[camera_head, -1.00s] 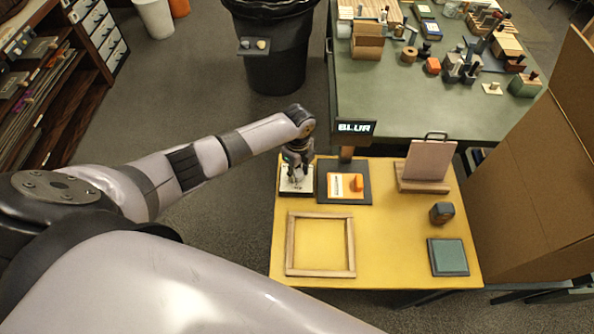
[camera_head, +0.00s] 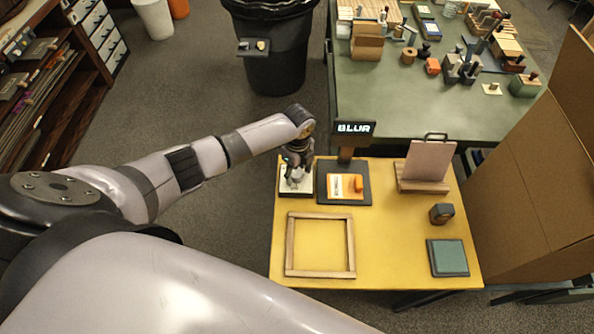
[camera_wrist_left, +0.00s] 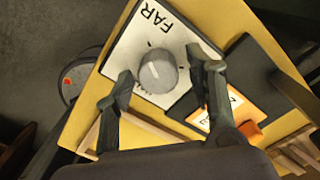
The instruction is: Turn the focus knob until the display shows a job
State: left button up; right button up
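A white plate (camera_head: 287,190) at the yellow table's back left bears the focus knob. The left wrist view shows the round grey knob (camera_wrist_left: 158,74) with a pale mark, beside the word FAR. My left gripper (camera_head: 296,178) is over the plate, pointing down. In the left wrist view its fingers (camera_wrist_left: 160,66) stand apart on either side of the knob, with gaps visible; I see no grip. The dark display (camera_head: 355,128) on a post behind reads BLUR. In the head view the knob is mostly hidden by my gripper. My right gripper is not in view.
A dark board (camera_head: 328,197) beside the plate carries an orange and white card (camera_head: 345,187). A wooden frame (camera_head: 290,245), an easel (camera_head: 424,165), a dark block (camera_head: 441,213) and a green pad (camera_head: 448,257) share the yellow table. A large cardboard box (camera_head: 535,190) stands right.

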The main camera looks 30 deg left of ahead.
aim_at(297, 173)
pick_arm(q)
jog(key=shift+r, duration=0.1)
notch_tip(297, 173, up, 12)
dwell(0.6)
jog(key=shift+f, duration=0.2)
dwell(0.3)
